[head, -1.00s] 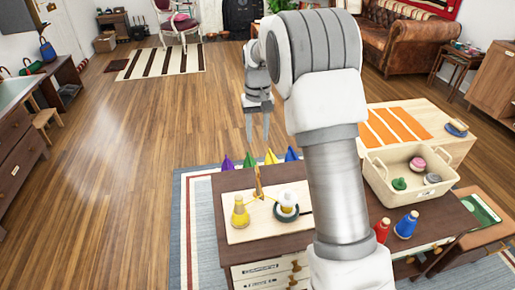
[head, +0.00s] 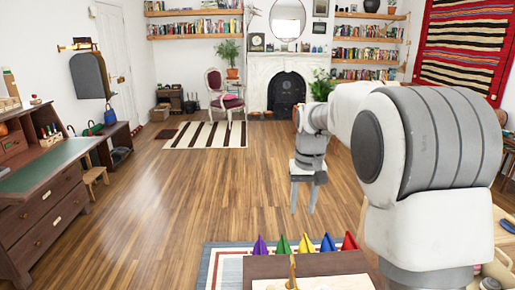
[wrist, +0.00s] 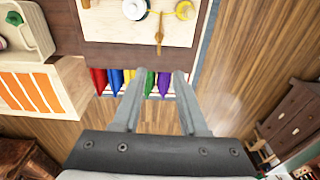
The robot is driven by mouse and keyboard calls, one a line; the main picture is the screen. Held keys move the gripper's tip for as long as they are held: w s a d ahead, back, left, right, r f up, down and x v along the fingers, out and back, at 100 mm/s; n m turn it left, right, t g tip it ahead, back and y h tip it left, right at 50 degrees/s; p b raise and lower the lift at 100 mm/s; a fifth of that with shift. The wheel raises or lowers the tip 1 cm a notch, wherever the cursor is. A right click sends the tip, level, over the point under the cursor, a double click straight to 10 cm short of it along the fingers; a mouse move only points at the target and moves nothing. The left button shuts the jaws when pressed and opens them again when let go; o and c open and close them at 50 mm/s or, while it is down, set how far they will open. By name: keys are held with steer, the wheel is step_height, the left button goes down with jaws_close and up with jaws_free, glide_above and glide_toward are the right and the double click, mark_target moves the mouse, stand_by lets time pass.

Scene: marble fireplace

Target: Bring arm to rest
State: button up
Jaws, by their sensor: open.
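My gripper (head: 303,195) hangs from my bent arm in the head view, fingers pointing down. It is open and empty, with a clear gap between the fingers. In the wrist view the two fingers (wrist: 158,105) are spread apart with nothing between them. Beyond them are the coloured pointed items (wrist: 130,82) along the edge of the dark table (wrist: 205,25). In the head view my gripper is beyond the table, over the wooden floor (head: 215,205).
A light board (wrist: 110,15) with a white and a yellow item lies on the table. A cream bin (wrist: 30,35) and an orange-striped wooden top (wrist: 35,90) stand beside it. A desk (head: 45,190) is at the left. The floor between desk and table is clear.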

steer(key=s+r+t, duration=0.1)
steer(key=s+r, duration=0.5)
steer(key=s, duration=0.2)
steer(key=s+t+p, duration=0.1)
steer(key=s+t, duration=0.2)
steer(key=s, duration=1.7)
steer(key=shift+s+d+r+t+p, duration=0.15)
steer(key=shift+s+t+p, duration=0.05)
steer(key=shift+t+p, duration=0.1)
